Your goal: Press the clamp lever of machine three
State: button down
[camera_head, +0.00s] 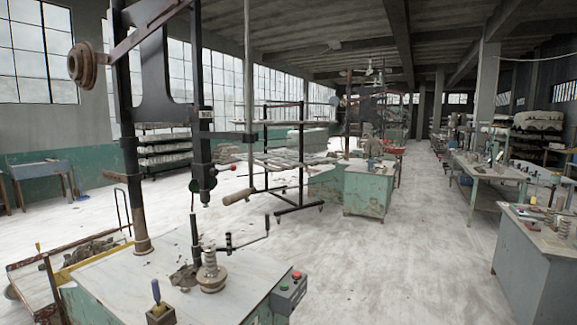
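A tall dark machine stands close on the left, its column (126,130) rising from a pale-topped bench (120,285). A small plate (206,114) on its upright is too small to read, so I cannot tell whether this is machine three. A long lever with a wooden handle (237,197) hangs at its right. A black cranked lever (250,241) with an upright end sits low over the bench, beside a ribbed pale insulator-like piece (211,272). I cannot tell which one is the clamp lever. My gripper is not in view.
A control box (289,292) with red and green buttons sits at the bench's right edge. A blue-handled tool (157,294) stands at the bench front. A grey bench (540,255) stands at right, a green cabinet (370,187) further back. The floor (400,265) between is clear.

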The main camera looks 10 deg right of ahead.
aim_at(225, 169)
jog(key=z, duration=0.2)
jog(key=k, duration=0.55)
jog(key=z, duration=0.5)
jog(key=i, duration=2.3)
jog(key=u, duration=1.45)
jog(key=i, duration=0.85)
jog(key=u, duration=0.9)
